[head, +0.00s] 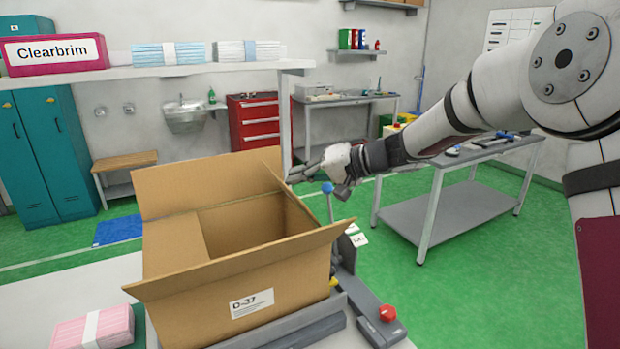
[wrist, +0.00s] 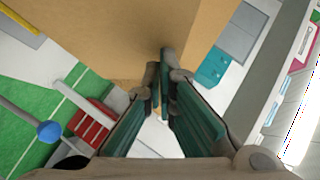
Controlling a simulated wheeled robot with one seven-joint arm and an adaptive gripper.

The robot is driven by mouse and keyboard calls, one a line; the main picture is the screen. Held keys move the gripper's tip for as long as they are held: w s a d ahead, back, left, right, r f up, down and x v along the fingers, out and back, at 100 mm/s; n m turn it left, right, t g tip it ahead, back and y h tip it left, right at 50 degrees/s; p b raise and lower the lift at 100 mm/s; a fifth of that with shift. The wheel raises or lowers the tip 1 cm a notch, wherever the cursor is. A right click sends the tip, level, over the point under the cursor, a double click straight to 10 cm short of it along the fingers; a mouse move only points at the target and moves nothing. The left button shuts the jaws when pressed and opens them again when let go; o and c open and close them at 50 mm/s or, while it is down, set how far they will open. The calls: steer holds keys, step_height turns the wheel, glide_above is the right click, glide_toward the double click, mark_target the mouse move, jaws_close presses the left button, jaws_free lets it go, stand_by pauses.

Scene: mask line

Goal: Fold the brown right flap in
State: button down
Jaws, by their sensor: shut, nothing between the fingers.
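An open brown cardboard box (head: 285,285) labelled D-37 stands on the bench in the head view. Its right flap (head: 285,185) stands raised along the right edge, seen nearly edge-on. The left flap (head: 175,245) lies inward over part of the opening. The back flap (head: 200,182) stands up and the front flap (head: 235,262) tilts outward. My gripper (head: 292,177) is shut and empty, just right of the right flap, fingers pointing left. In the wrist view the closed fingers (wrist: 161,75) are close to brown cardboard (wrist: 120,35); I cannot tell whether they touch.
A shelf (head: 150,72) with mask packs and a pink Clearbrim box (head: 55,54) runs behind the carton. A blue-knobbed post (head: 328,188) stands below my gripper. A red button (head: 387,313) is at front right. Pink masks (head: 95,328) lie at front left.

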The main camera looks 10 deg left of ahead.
steer(key=s+a+f+n+t+h+b, duration=0.2)
steer(key=s+a+f+n+h+b, duration=0.1)
steer(key=s+a+f+h+b, duration=0.1)
steer(key=shift+a+f+n+t+h+b, duration=0.3)
steer(key=shift+a+f+n+h+b, duration=0.15)
steer(key=shift+a+f+h, duration=0.65)
steer(key=shift+s+a+f, duration=0.15)
steer(key=shift+a+f, duration=0.05)
stand_by(0.5)
steer(key=shift+w+d+f+b, duration=0.45)
steer(key=shift+d+b, duration=0.2)
steer(key=shift+b, duration=0.4)
